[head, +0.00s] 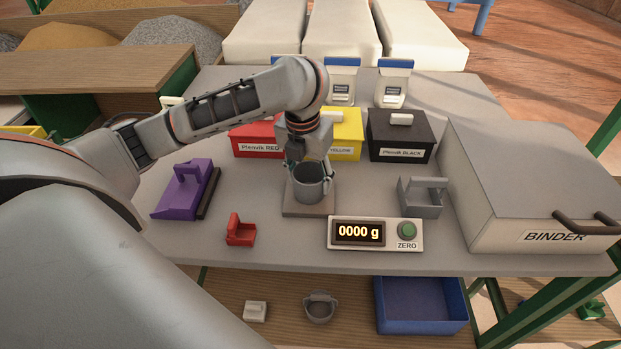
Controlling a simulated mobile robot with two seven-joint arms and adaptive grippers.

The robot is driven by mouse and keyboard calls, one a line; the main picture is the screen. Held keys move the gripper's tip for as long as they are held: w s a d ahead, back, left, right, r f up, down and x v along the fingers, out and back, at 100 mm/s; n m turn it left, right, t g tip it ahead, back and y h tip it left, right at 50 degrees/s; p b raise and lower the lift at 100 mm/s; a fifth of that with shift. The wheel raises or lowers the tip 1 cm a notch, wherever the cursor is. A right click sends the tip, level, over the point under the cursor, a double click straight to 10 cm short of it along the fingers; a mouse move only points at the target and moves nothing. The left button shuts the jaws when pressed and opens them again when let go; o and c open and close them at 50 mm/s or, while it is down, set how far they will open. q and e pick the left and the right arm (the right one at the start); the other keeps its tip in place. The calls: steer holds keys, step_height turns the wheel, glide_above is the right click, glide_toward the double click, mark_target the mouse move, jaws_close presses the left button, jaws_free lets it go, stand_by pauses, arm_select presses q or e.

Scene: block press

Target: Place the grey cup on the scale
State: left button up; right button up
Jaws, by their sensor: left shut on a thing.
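The grey cup (308,189) is upright in the middle of the table in the head view. My left gripper (308,167) comes down from above and is shut on it, hiding part of its upper side. The cup is over the square plate of the scale (308,210). I cannot tell whether its base touches the plate. The scale's display (359,233) reads 0000 g, with a green ZERO button beside it. My right gripper is not in view.
Red (256,135), yellow (347,140) and black (400,138) boxes stand behind the scale. A purple tool (184,190) and a small red scoop (240,231) lie left. A grey handled scoop (422,199) and the binder bin (530,190) are right.

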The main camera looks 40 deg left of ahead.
arm_select(q)
steer(key=shift+r, duration=0.1)
steer(key=o, duration=1.1)
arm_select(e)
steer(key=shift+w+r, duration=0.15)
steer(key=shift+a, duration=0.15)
arm_select(q)
steer(key=r+p, duration=0.1)
steer(key=r, duration=0.3)
steer(key=s+r+p, duration=0.1)
steer(key=r+p, duration=0.1)
steer(key=r, duration=0.2)
steer(key=r+p, duration=0.2)
steer(key=r, duration=0.2)
steer(key=shift+s+d, duration=0.15)
steer(key=shift+s, duration=0.25)
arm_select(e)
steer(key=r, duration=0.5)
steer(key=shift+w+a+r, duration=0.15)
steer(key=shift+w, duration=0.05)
